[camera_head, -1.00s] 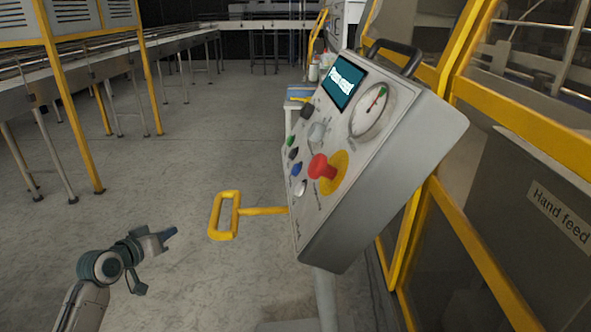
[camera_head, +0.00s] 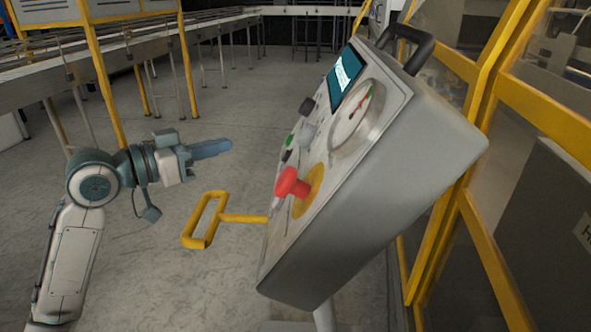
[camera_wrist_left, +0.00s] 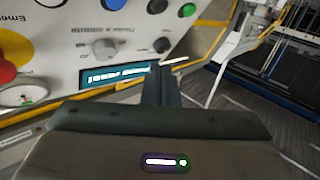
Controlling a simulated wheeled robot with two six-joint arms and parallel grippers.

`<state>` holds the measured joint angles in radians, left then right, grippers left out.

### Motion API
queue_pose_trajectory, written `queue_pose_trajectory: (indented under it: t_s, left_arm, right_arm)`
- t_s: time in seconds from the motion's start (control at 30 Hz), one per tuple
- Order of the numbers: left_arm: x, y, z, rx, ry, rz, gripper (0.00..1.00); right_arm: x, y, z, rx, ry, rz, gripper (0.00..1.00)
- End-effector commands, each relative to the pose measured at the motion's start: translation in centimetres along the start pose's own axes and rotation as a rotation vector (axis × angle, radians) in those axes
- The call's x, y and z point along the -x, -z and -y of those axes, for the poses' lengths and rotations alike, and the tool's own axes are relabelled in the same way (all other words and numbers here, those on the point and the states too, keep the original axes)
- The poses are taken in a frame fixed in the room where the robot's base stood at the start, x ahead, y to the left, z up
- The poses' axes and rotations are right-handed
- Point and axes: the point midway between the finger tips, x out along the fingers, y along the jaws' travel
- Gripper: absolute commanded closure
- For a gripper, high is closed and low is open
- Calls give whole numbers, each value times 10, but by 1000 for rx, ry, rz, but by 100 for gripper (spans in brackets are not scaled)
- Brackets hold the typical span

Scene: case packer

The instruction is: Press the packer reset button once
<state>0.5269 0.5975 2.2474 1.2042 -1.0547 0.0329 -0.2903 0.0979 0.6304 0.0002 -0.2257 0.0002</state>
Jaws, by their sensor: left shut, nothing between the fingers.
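The grey control box (camera_head: 390,190) stands tilted right of centre in the head view. Its face carries a red mushroom button (camera_head: 290,183) on a yellow disc, a green button (camera_head: 290,138) and a black one (camera_head: 287,155). The wrist view shows a blue button (camera_wrist_left: 96,3) at its top edge, beside a black button (camera_wrist_left: 157,6) and a green one (camera_wrist_left: 188,10). I cannot read which is the reset. My left gripper (camera_head: 228,147) is shut and empty, left of the panel and apart from it. Its fingers (camera_wrist_left: 160,85) also show in the wrist view. My right gripper is out of view.
A yellow handle loop (camera_head: 205,220) sticks out left of the box, below my left gripper. The box also has a lit screen (camera_head: 345,72), a gauge (camera_head: 357,118) and a black top handle (camera_head: 408,45). Yellow guard frames stand right. Open floor lies left.

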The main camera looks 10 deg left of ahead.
Motion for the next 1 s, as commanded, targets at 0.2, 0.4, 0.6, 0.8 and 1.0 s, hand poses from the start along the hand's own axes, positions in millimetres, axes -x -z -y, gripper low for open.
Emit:
queue_pose_trajectory:
  t_s: [0.2, 0.4, 0.6, 0.8, 1.0]
  left_arm:
    - [0, 0, 0, 1, 1, 0, 100]
    - [-5, -4, -3, 2, -1, -1, 100]
    - [-19, -13, -14, 5, -3, -4, 100]
    - [-36, -26, -26, 5, -2, -4, 100]
    - [-51, -37, -36, 5, -1, -2, 100]
  right_arm:
    - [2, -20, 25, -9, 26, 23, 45]
    - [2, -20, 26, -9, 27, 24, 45]
    - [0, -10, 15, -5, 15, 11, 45]
    - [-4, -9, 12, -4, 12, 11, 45]
    - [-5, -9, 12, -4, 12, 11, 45]
